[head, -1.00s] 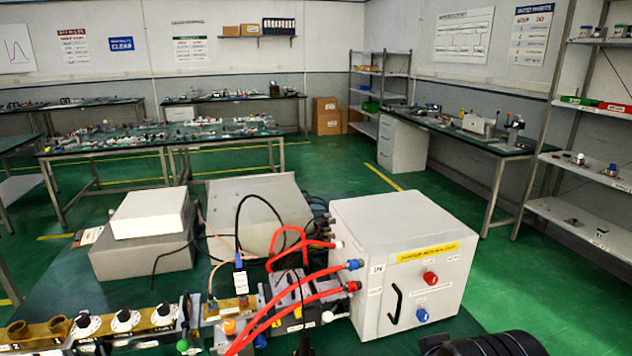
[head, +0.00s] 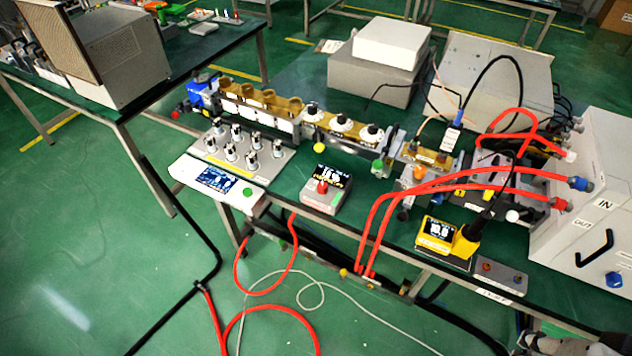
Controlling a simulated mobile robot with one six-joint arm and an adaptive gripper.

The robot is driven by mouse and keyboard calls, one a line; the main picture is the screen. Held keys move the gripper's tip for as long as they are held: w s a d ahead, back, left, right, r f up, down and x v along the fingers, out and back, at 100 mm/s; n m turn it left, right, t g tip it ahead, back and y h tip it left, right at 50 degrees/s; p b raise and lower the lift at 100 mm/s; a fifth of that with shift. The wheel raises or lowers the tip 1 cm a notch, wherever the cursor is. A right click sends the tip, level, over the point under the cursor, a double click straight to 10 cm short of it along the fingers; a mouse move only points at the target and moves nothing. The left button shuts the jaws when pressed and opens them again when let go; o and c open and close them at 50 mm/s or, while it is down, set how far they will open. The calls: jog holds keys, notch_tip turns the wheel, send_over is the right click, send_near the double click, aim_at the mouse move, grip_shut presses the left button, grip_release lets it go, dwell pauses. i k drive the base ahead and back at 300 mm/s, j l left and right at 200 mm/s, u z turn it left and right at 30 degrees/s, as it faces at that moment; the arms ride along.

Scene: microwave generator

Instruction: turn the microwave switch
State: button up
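The apparatus stands on a dark green bench (head: 290,190). A white box (head: 590,150) with a black handle (head: 594,247), a blue knob (head: 614,279) and an "IN" label is cut off at the right edge. A small grey unit (head: 325,205) has a lit display and a red knob (head: 322,187). A white panel (head: 222,190) at the left has several knobs, a blue screen and a green button (head: 247,192). A small grey box (head: 500,278) has a red and a blue button. I cannot tell which control is the microwave switch.
Red hoses (head: 420,186) run across the bench and droop over its front edge to the floor. A yellow meter (head: 445,238) stands near the front edge. Another bench (head: 190,55) with a box stands at the left. Green floor is open in front, with cables lying on it.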

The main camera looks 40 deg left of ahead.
aim_at(322, 187)
jog(key=u, duration=1.5)
